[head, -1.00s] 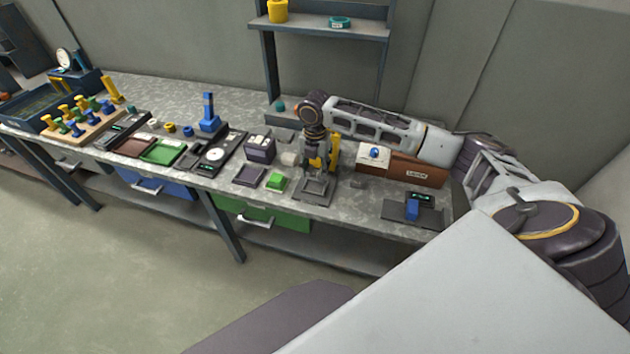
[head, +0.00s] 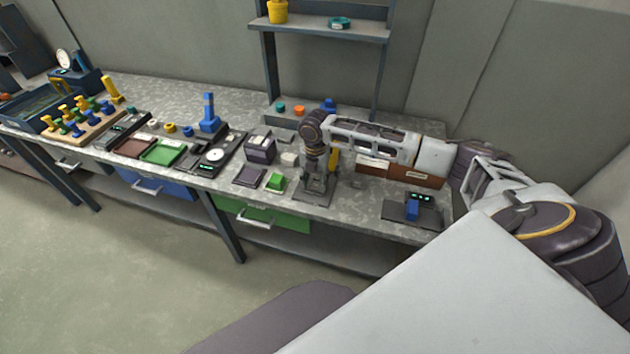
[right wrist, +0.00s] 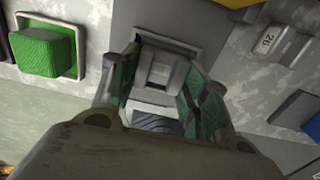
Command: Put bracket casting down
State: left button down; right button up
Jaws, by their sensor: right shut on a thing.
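My right gripper (head: 316,183) points down over a dark grey square tray (head: 310,198) near the bench's front edge. In the right wrist view the gripper (right wrist: 160,88) is shut on a grey block-like part, which I take as the bracket casting (right wrist: 158,72). The casting sits between the two green-padded fingers, within the outline of the tray (right wrist: 190,48). Its underside is hidden, so I cannot tell if it touches the tray. In the head view the casting is hidden by the gripper. My left gripper is not in view.
A green block (head: 275,182) stands just left of the tray, with a dark flat pad (head: 249,176) beyond it. A small grey part marked 26 (right wrist: 268,40) lies to the right. A dark device with a blue block (head: 412,210) stands at the bench's right end.

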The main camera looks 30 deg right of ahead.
aim_at(315, 186)
jog(key=shift+f, duration=0.1)
dwell(0.3)
jog(key=o, duration=1.1)
jog(key=shift+c, duration=0.2)
notch_tip(315, 186, up, 12)
dwell(0.4)
